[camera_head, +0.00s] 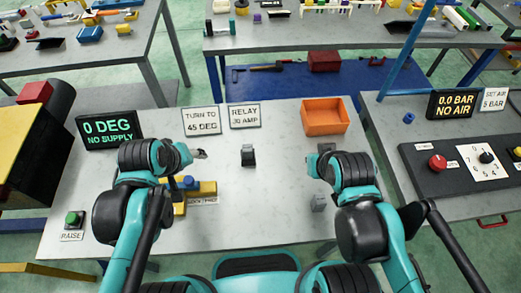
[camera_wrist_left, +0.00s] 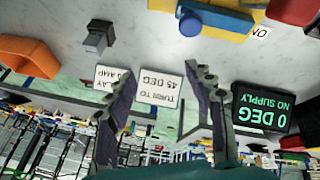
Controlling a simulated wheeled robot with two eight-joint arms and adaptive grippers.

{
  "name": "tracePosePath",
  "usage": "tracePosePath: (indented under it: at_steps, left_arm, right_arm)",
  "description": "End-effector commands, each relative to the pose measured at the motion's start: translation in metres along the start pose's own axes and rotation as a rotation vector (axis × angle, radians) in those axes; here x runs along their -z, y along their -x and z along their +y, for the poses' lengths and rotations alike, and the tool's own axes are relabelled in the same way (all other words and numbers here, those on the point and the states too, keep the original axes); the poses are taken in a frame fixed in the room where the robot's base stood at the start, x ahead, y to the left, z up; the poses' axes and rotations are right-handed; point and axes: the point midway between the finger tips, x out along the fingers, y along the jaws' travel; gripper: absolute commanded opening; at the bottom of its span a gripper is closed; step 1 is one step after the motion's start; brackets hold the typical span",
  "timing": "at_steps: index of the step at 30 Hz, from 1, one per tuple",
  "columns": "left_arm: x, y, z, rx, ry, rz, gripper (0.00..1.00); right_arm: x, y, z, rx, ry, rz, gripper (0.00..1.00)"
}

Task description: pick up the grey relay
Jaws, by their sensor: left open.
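A small block-shaped relay (camera_head: 248,156) stands on the grey table, near its middle, in front of the relay sign. In the head view it looks dark; in the left wrist view the relay (camera_wrist_left: 97,40) shows a grey body with a darker part. My left gripper (camera_head: 200,153) is to the left of it in the head view, apart from it. In the left wrist view my left gripper (camera_wrist_left: 157,78) has its fingers spread with nothing between them. My right gripper's fingers are not clear there.
An orange bin (camera_head: 326,117) stands at the back right. Two signs (camera_head: 202,121) and a "0 DEG NO SUPPLY" display (camera_head: 110,130) line the back left. A yellow and blue fixture (camera_head: 198,188) is under my left arm. A green button (camera_head: 73,219) is front left. The front middle is clear.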

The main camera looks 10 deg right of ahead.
Motion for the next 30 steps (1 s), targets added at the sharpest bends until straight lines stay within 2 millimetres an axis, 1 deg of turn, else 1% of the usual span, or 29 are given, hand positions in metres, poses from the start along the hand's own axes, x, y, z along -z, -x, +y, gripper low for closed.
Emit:
tracePosePath:
  at_steps: [8,11,16,18,21,25,30]
  left_arm:
    - [0.01,-0.019,0.029,-0.012,0.295,-0.123,0.53]
    - [0.014,-0.027,0.045,-0.003,0.443,-0.189,0.53]
    - [0.022,-0.05,0.082,0.056,0.788,-0.347,0.53]
    - [0.022,-0.061,0.097,0.097,0.929,-0.411,0.53]
    - [0.02,-0.076,0.113,0.16,1.089,-0.482,0.53]
    - [0.017,-0.089,0.123,0.223,1.218,-0.536,0.53]
    - [0.009,-0.101,0.128,0.253,1.27,-0.558,0.53]
  right_arm:
    - [0.001,0.001,0.0,0.0,0.0,0.0,0.0]
    - [0.004,0.005,0.0,0.0,0.0,0.0,0.0]
    - [0.013,0.017,0.0,0.0,0.0,0.0,0.0]
    - [0.016,0.022,0.0,0.0,0.0,0.0,0.0]
    - [0.019,0.027,0.0,0.0,0.0,0.0,0.0]
    - [0.021,0.03,0.0,0.0,0.0,0.0,0.0]
    - [0.02,0.028,0.0,0.0,0.0,0.0,0.0]
